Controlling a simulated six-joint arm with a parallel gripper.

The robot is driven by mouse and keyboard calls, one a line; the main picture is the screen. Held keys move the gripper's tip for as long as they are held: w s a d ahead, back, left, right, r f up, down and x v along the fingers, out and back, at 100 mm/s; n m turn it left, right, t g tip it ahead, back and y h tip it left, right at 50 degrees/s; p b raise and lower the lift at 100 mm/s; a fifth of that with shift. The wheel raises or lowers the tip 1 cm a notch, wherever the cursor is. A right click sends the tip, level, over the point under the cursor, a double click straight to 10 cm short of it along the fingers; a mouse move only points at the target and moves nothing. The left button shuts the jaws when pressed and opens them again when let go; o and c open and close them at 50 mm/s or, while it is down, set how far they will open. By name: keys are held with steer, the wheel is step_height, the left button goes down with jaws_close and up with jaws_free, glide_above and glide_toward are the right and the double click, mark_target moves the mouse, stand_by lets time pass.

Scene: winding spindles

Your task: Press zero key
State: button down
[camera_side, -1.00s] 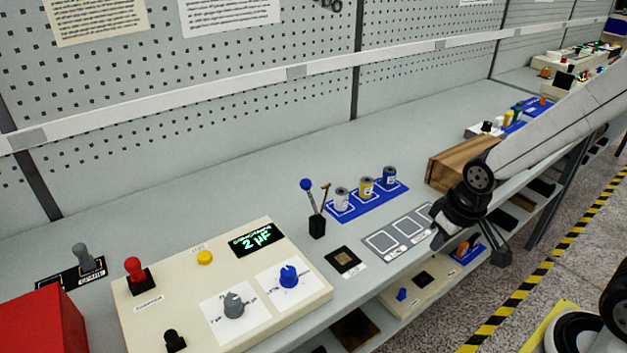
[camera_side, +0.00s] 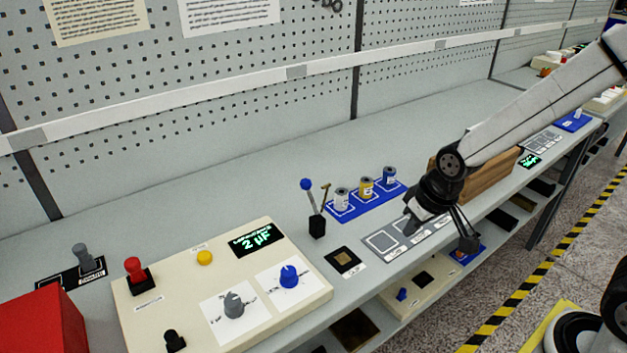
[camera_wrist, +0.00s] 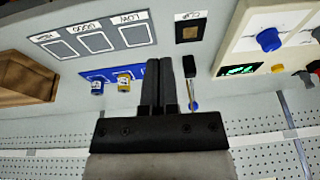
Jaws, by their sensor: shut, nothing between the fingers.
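A yellow round button (camera_side: 204,257), likely the zero key, stands at the back of the cream panel (camera_side: 140,322), with a small label behind it that is too small to read. The button also shows in the wrist view (camera_wrist: 278,68), at the right beside the green-lit display. My gripper (camera_side: 409,227) is over the grey tray area, well to the right of the panel and apart from the button. In the wrist view my gripper (camera_wrist: 157,60) has its two fingers together, with nothing between them.

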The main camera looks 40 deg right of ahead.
steer(key=w+a+r+t+y, duration=0.1)
steer(key=w+a, duration=0.6)
steer(key=w, duration=0.4)
steer(key=m+t+y, duration=0.2)
steer(key=t+y, duration=0.1)
steer(key=y, duration=0.1)
glide_above(207, 257)
steer(key=shift+w+r, duration=0.1)
steer(key=shift+r, duration=0.15)
steer(key=shift+f, duration=0.15)
steer(key=shift+f, duration=4.25)
